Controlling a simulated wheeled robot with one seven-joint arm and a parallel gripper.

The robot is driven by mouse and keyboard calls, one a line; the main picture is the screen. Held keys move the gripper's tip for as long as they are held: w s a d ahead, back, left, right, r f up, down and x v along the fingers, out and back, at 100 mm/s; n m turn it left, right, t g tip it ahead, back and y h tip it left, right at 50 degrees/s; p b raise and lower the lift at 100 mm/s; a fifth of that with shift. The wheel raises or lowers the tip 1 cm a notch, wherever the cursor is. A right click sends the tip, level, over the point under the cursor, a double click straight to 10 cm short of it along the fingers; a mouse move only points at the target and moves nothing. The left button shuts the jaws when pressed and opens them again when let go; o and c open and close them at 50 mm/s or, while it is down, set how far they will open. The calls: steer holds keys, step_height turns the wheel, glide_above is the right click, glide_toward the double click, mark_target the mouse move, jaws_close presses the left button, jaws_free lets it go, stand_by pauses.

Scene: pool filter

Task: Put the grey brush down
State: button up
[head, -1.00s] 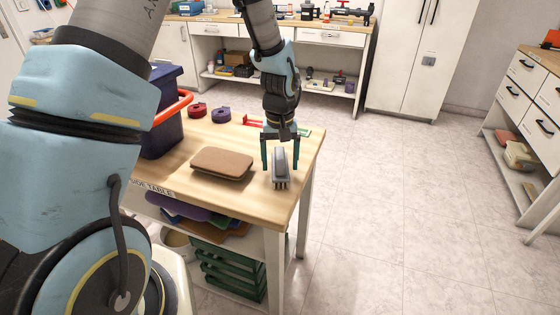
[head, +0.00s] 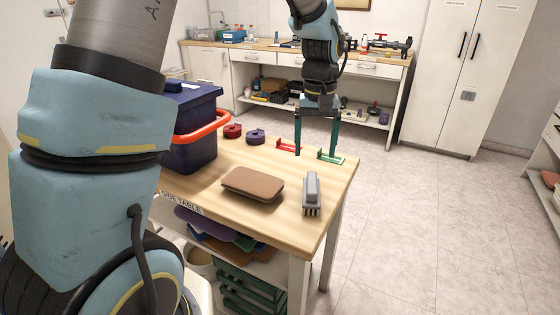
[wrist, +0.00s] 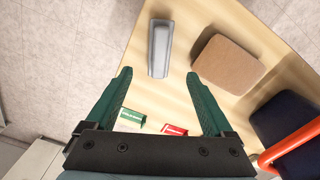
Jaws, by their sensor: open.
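The grey brush (head: 311,192) rests on the wooden side table (head: 260,217), near its right front corner. It stands apart from my gripper. My gripper (head: 317,153) is open and empty, raised above the table behind the brush. In the wrist view the brush (wrist: 160,48) lies beyond the open fingertips (wrist: 159,74), with nothing between the fingers but table, floor and small items below.
A brown pad (head: 252,184) lies left of the brush. A dark blue bin with an orange handle (head: 190,140) stands at the table's left. Red (head: 288,147) and green (head: 330,156) small holders and two rolls (head: 255,136) sit at the back. The floor at right is clear.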

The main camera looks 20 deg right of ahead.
steer(key=s+a+f+n+t, duration=0.1)
steer(key=s+a+n, duration=0.1)
steer(key=a, duration=2.8)
steer(key=shift+s+a+n+t, duration=0.3)
steer(key=shift+s+n, duration=0.1)
steer(key=shift+s, duration=0.35)
steer(key=shift+f, duration=0.1)
